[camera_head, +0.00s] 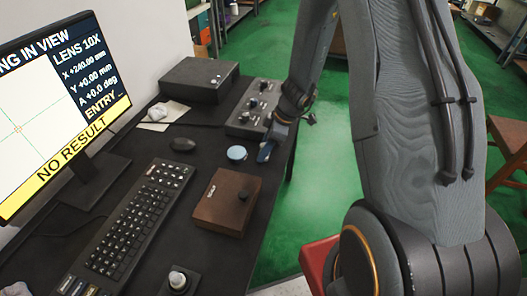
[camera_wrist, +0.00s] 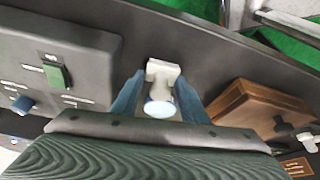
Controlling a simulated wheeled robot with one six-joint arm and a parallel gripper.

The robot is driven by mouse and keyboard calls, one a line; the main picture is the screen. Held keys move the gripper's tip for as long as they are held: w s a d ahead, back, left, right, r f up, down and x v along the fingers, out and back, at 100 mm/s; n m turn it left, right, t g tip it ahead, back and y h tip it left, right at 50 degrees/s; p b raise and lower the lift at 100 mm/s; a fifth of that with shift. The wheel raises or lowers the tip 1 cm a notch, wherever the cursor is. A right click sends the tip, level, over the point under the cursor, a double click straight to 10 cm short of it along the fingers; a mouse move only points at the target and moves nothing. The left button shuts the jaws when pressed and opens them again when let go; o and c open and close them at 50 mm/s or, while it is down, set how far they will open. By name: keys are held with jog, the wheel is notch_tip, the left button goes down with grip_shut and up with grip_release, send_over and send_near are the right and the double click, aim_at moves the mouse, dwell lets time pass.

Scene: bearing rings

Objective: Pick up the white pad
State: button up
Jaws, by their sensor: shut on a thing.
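My gripper (camera_wrist: 158,100) has two blue fingers, one on each side of a small pale piece. I take this piece to be the white pad (camera_wrist: 162,71). It has a whitish block-like part and a round, pale blue face. In the head view the round face of the white pad (camera_head: 237,153) shows just left of my gripper (camera_head: 265,151), low over the dark desk between the control box and the wooden box. My gripper is shut on it. The fingers and arm hide part of it in the head view. I cannot tell whether it touches the desk.
A control box with knobs (camera_head: 253,108) stands behind my gripper, and a wooden box (camera_head: 227,200) stands in front. A mouse (camera_head: 183,144), a keyboard (camera_head: 138,218) and a monitor (camera_head: 48,110) are to the left. The desk's right edge is close, with green floor beyond.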

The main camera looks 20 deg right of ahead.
notch_tip(320, 180, up, 10)
jog(key=shift+b, duration=0.55)
jog(key=o, duration=0.5)
jog(key=c, duration=0.4)
jog(key=w+a+p, duration=0.3)
jog(key=a, duration=0.6)
jog(key=shift+f+b, duration=1.1)
jog(key=shift+f, duration=2.4)
